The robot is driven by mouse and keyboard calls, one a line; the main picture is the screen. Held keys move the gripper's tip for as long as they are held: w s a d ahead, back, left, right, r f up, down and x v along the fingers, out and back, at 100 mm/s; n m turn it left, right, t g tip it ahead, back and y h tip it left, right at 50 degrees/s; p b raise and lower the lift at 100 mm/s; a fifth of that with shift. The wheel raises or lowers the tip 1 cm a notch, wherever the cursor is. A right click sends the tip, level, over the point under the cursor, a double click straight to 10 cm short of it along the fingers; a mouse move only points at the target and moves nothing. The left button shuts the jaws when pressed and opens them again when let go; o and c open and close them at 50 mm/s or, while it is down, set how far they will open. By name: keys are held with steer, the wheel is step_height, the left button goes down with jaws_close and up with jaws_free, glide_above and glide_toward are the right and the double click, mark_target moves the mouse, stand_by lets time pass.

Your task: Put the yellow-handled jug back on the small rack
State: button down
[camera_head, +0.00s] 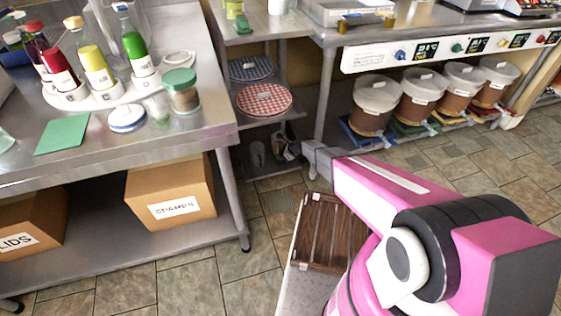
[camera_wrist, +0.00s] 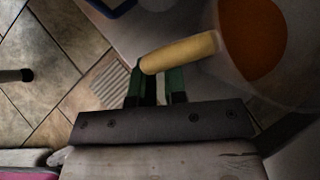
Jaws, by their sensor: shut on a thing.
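In the wrist view, my gripper (camera_wrist: 158,80) is shut on the yellow handle (camera_wrist: 182,52) of the jug. The jug's pale, see-through body (camera_wrist: 296,88) is at the right, with a round orange area showing in or through it; the picture is dark there. In the head view my arm reaches low, and its end hides the fingers and most or all of the jug. The small rack (camera_head: 283,107) stands left of my arm's end, between the two steel tables. Its shelves carry a blue checked round mat (camera_head: 250,68) and a red checked round mat (camera_head: 264,100).
Several lidded buckets (camera_head: 371,104) stand low under the right counter (camera_head: 440,52). The left steel table (camera_head: 205,137) holds bottles in a white holder, a jar and a green mat. Cardboard boxes (camera_head: 170,192) sit beneath it. A slatted wooden tray (camera_head: 325,230) lies below my arm.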

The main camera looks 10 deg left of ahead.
steer(key=shift+f, duration=1.8)
steer(key=shift+f, duration=0.15)
steer(key=c, duration=1.1)
jaws_free()
steer(key=shift+c, duration=0.2)
steer(key=shift+d+r, duration=0.1)
steer(key=shift+r, duration=0.15)
steer(key=v, duration=1.1)
steer(key=shift+d+r, duration=0.25)
steer(key=shift+r, duration=0.05)
